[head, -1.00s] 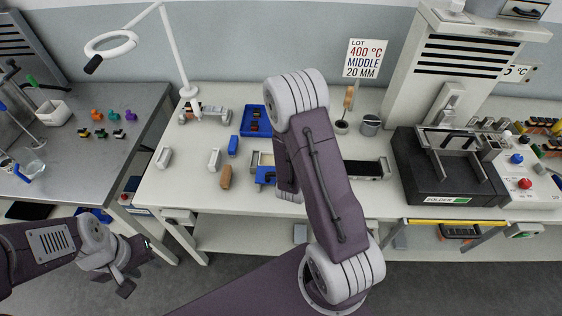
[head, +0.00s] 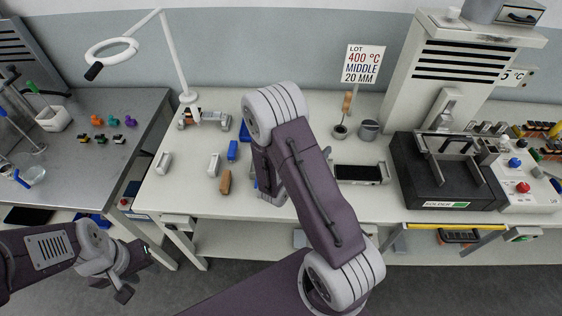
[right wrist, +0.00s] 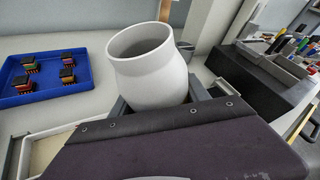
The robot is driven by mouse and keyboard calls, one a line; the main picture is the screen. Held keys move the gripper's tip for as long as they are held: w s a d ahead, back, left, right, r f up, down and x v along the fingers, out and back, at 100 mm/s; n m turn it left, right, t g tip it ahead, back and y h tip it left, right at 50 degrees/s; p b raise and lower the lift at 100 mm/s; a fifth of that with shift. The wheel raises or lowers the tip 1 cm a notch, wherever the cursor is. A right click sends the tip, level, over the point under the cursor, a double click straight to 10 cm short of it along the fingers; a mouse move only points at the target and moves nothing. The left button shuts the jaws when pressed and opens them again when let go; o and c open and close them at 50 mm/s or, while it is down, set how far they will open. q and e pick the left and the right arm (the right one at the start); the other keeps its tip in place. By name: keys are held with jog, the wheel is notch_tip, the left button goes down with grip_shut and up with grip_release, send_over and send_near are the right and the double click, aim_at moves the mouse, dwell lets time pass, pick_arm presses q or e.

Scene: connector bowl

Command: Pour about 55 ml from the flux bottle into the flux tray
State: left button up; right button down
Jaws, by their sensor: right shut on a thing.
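The flux bottle (right wrist: 158,72), a white round vessel with an open mouth, stands between the fingers of my right gripper (right wrist: 160,100) in the right wrist view. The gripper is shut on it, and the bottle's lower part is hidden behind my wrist. A shallow pale-rimmed tray with a beige inside, which looks like the flux tray (right wrist: 22,158), is partly seen at lower left, apart from the bottle. In the head view my right arm hides the right gripper, bottle and flux tray. My left gripper (head: 112,288) is open and empty, low at the left, off the tables.
A blue tray (right wrist: 20,98) with several connectors lies left of the bottle. The black solder pot (head: 448,175) stands to the right on the white table. A dark flat plate (head: 358,173), a grey cup (head: 368,129) and a lot sign (head: 363,64) are near my right arm.

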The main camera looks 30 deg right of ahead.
jog(key=shift+w+a+r+n, duration=0.1)
jog(key=shift+a+r+n, duration=0.05)
jog(key=shift+n, duration=0.15)
jog(key=shift+w+a+r+n+g+h+p, duration=0.15)
jog(key=shift+r+n+h+p, duration=0.1)
jog(key=shift+r+n+p, duration=0.25)
jog(key=shift+w+a+r+n+g+h+p, duration=0.15)
jog(key=shift+r+n+h+p, duration=0.15)
jog(key=shift+p, duration=0.3)
jog(key=shift+s+d+r+n+h+p, duration=0.1)
jog(key=shift+r+n+h+p, duration=0.3)
jog(key=shift+r+n, duration=0.25)
jog(key=shift+s+d+f+n+h+b, duration=0.1)
jog(key=shift+f+n+h+b, duration=0.15)
jog(key=shift+b, duration=0.05)
jog(key=shift+n, duration=0.3)
jog(key=shift+s+d, duration=0.1)
jog(key=shift+r+n+h, duration=0.3)
jog(key=shift+r+n, duration=0.1)
jog(key=shift+s+d+r+n+h, duration=0.1)
jog(key=shift+r+n+h, duration=0.4)
jog(key=shift+r+n, duration=0.45)
jog(key=shift+w+a+n+h, duration=0.3)
jog(key=shift+w+a+n, duration=0.1)
jog(key=shift+n, duration=0.65)
